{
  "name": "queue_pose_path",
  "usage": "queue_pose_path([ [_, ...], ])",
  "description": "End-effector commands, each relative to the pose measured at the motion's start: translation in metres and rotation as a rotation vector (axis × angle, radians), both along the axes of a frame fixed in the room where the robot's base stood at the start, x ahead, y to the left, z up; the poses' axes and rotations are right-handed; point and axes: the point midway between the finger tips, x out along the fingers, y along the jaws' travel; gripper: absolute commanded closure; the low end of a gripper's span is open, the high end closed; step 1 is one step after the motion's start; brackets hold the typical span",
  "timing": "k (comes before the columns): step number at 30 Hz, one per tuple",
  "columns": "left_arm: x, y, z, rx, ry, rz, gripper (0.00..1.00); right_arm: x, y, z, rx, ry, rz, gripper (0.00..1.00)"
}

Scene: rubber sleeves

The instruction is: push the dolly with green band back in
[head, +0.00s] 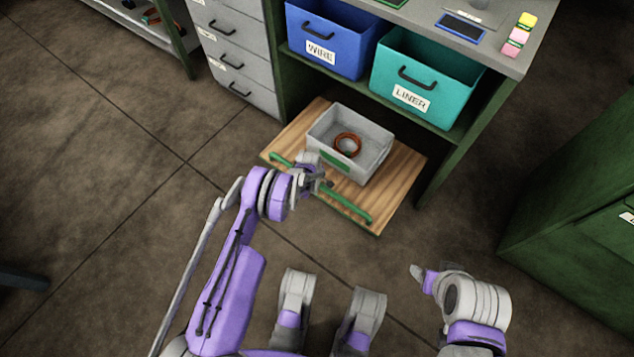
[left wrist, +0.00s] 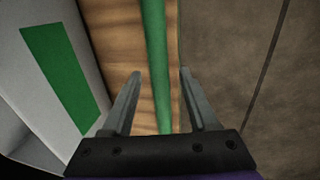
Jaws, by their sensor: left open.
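The dolly is a low wooden board (head: 400,190) sticking out from under the workbench. It carries a grey bin (head: 375,130) with a green band (head: 336,162) on its front. A green handle bar (head: 350,209) runs along the board's front edge. My left gripper (head: 322,183) is at this bar, partly hidden by its own arm in the head view. In the left wrist view its open fingers (left wrist: 159,72) lie on either side of the green bar (left wrist: 154,40), apart from it; the green band (left wrist: 58,75) shows at left. My right gripper (head: 418,272) is away from the dolly, its jaws unclear.
An orange-red ring (head: 347,145) lies in the grey bin. A blue WIRE bin (head: 325,42) and a teal LINER bin (head: 420,80) stand on the shelf above. Grey drawers (head: 238,60) are at left, a green cabinet (head: 580,190) at right. Floor in front is clear.

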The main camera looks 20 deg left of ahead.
Motion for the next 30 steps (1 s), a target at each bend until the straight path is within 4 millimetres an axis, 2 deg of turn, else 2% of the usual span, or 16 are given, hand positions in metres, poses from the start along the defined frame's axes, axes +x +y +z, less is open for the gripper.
queue_pose_path([
  [4,-0.0001,-0.0001,0.0003,0.000,0.000,0.000,0.42,0.0000,0.0000,0.0001,0.000,0.000,0.000,0.30],
  [12,-0.0001,0.0000,0.0004,0.000,0.000,0.000,0.91,0.0000,0.0000,0.0001,0.000,0.000,0.000,0.30],
  [14,-0.0001,0.0000,0.0005,0.000,0.000,0.000,1.00,0.0000,0.0000,0.0001,0.000,0.000,0.000,0.30],
  [30,-0.0001,0.0001,0.0006,0.000,0.000,0.000,1.00,0.0000,0.0000,0.0001,0.000,0.000,0.000,0.30],
])
